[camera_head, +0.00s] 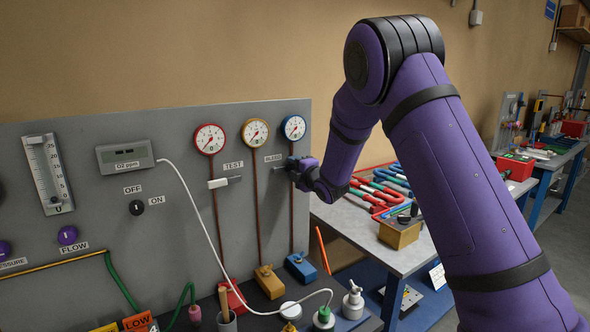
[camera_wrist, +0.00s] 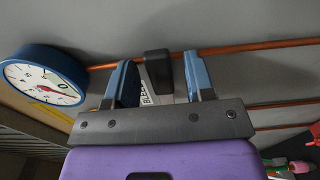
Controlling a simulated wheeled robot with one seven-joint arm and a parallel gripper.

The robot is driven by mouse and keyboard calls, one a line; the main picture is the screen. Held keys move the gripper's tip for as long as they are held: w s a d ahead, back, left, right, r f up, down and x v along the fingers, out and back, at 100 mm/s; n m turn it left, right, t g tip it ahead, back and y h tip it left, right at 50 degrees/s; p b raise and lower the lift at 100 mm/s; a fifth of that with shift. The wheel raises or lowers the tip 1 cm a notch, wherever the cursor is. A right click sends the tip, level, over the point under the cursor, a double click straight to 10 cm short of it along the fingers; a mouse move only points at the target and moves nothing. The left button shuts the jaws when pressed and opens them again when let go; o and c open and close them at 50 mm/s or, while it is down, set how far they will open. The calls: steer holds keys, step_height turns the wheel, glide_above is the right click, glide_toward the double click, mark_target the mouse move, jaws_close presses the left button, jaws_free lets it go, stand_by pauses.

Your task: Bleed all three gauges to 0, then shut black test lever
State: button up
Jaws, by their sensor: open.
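Three round gauges hang on the grey panel: red-rimmed (camera_head: 210,139), yellow-rimmed (camera_head: 255,132) and blue-rimmed (camera_head: 293,127). Their needles are too small to read surely. The blue gauge also shows at the left of the wrist view (camera_wrist: 42,86). Under the TEST label (camera_head: 233,165) a lever with a pale handle (camera_head: 218,183) sticks out; it looks white, not black. My gripper (camera_head: 293,169) is at the panel beside the BLEED label (camera_head: 273,157). In the wrist view its blue fingers (camera_wrist: 160,80) are open, one on each side of a black handle (camera_wrist: 157,66). Contact cannot be told.
Copper pipes run down from the gauges to red, yellow and blue blocks (camera_head: 301,267) at the panel's foot. A white cable (camera_head: 205,230) loops across the panel. A bench (camera_head: 345,225) with magnets stands to the right.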

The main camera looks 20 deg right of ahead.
steer(key=v, duration=1)
steer(key=shift+s+d, duration=0.15)
steer(key=shift+s, duration=0.25)
steer(key=s+d+r+m+g+h, duration=0.2)
steer(key=s+d+r+m+h, duration=0.1)
steer(key=s+r+m, duration=0.4)
steer(key=s+d+r+m+g+h, duration=0.25)
steer(key=s+r+m, duration=0.2)
steer(key=s, duration=0.35)
steer(key=s+a+m+g, duration=0.2)
steer(key=s+m+g, duration=0.5)
steer(key=s, duration=2.1)
steer(key=m, duration=0.3)
steer(key=shift+s+f, duration=0.35)
steer(key=shift+f, duration=0.05)
steer(key=shift+g, duration=0.25)
